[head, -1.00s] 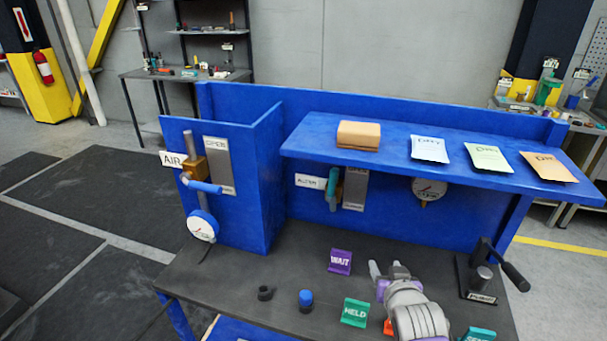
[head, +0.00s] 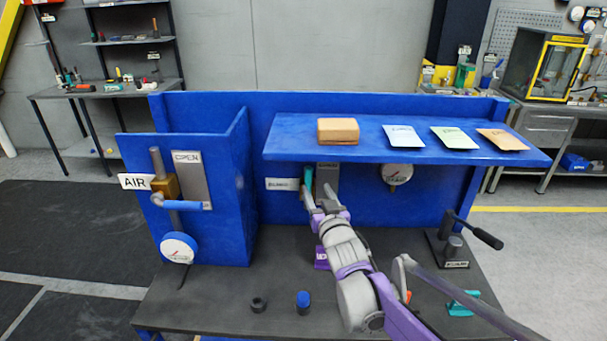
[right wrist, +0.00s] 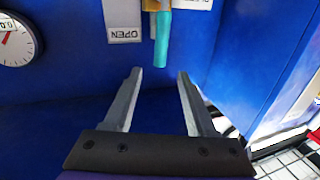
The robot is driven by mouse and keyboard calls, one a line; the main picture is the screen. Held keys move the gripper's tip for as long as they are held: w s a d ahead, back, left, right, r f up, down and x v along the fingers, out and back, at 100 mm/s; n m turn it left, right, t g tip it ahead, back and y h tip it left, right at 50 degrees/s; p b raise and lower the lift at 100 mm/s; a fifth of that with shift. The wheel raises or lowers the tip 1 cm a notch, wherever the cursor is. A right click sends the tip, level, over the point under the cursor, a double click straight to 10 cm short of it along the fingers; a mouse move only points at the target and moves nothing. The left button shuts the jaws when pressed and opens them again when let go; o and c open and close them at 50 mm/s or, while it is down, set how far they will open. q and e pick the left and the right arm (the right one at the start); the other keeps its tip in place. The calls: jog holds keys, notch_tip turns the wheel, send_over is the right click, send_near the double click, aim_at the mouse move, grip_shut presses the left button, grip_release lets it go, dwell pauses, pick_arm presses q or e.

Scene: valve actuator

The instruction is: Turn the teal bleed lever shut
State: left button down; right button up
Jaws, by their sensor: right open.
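The teal bleed lever (head: 308,177) is on the blue back panel under the shelf, partly hidden by my right gripper in the head view. In the right wrist view the teal lever (right wrist: 162,40) extends from a brass-coloured valve body (right wrist: 156,5), beside a grey OPEN plate (right wrist: 122,20). My right gripper (head: 316,192) is open and close to the lever. In the wrist view the lever's free end lies just beyond the space between the fingertips (right wrist: 159,74); no contact shows. My left gripper is out of view.
The blue shelf (head: 290,148) overhangs the lever, carrying a brown box (head: 338,131) and several packets. A gauge (head: 396,176) is right of the lever. The blue side box (head: 222,215) with the AIR valve stands left. A black crank (head: 455,245) is at bench right.

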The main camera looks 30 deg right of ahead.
aim_at(310, 176)
jog(key=x, duration=0.9)
jog(key=shift+w+p, duration=0.2)
jog(key=shift+p, duration=0.2)
grip_shut()
dwell(0.9)
